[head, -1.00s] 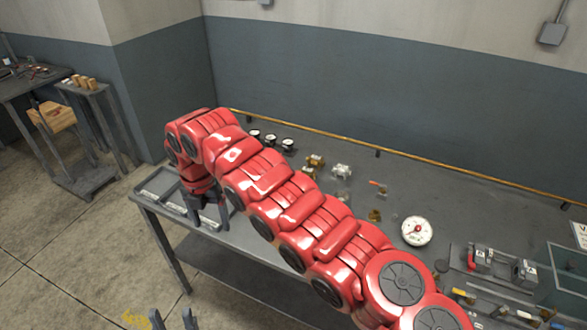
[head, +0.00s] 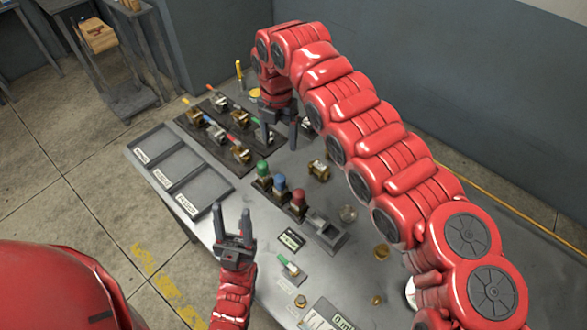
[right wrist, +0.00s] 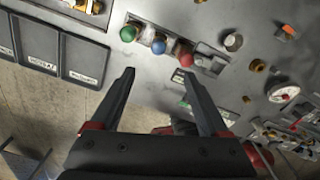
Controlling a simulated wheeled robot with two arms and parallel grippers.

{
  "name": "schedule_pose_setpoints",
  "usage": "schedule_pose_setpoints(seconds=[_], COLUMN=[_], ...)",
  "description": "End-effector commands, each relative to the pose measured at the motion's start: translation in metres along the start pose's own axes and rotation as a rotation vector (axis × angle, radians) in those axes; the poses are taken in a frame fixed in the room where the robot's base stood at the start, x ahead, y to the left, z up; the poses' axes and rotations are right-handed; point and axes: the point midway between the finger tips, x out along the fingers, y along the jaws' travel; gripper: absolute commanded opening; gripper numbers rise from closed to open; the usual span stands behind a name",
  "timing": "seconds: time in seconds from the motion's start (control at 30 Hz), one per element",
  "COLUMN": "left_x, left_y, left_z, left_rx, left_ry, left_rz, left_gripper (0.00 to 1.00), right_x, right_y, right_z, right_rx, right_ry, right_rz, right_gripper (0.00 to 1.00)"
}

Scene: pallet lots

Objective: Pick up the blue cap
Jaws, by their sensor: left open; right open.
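The blue cap (head: 280,181) sits upright in a short row on the grey bench, between a green cap (head: 263,169) and a red cap (head: 299,196). In the right wrist view the blue cap (right wrist: 158,46) shows ahead of the fingertips, a little left of centre. My right gripper (head: 279,137) is open and empty, pointing down; in the head view it appears beyond the caps. Its fingers (right wrist: 158,72) stand well apart in the right wrist view. My left gripper (head: 231,212) is open and empty by the bench's front edge, short of the caps.
A tray with compartments (head: 205,190) lies left of the caps. A dark board (head: 198,125) with several valves stands behind it. A grey block (head: 325,229) adjoins the red cap. A gauge (right wrist: 284,93) lies further right.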

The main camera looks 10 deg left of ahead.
Motion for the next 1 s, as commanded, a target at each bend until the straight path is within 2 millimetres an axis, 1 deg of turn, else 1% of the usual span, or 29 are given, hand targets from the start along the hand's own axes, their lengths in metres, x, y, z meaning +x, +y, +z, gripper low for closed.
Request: schedule_pose_setpoints(seconds=[0.13,0.17,0.4,0.5,0.6,0.77,0.87,1.0], left_x=[-0.006,-0.004,-0.006,-0.01,-0.011,-0.013,-0.016,-0.025], left_y=[0.0,0.0,0.0,0.0,0.001,0.001,0.001,0.001], left_z=[0.001,0.001,0.001,0.002,0.002,0.002,0.003,0.004], left_rx=[0.0,0.0,0.0,0.0,0.0,0.0,0.0,0.0], left_ry=[0.0,0.0,0.0,0.0,0.0,0.0,0.0,0.0], left_rz=[0.0,0.0,0.0,0.0,0.0,0.0,0.0,0.0], left_gripper=[0.5,0.5,0.5,0.5,0.5,0.5,0.5,0.5], right_x=[0.027,0.033,0.091,0.108,0.117,0.125,0.137,0.162], right_y=[-0.001,-0.001,-0.001,0.0,0.0,0.0,0.001,0.003], right_z=[-0.001,-0.002,-0.002,-0.001,0.0,-0.001,-0.002,-0.002], right_rx=[-0.001,-0.001,-0.001,0.0,0.001,-0.001,-0.001,-0.001], right_ry=[0.004,0.004,0.006,0.003,0.001,0.001,0.003,0.002], right_rz=[-0.005,-0.006,-0.005,-0.001,-0.001,-0.002,-0.003,-0.001], right_gripper=[0.79,0.79,0.79,0.79,0.79,0.79,0.79,0.79])
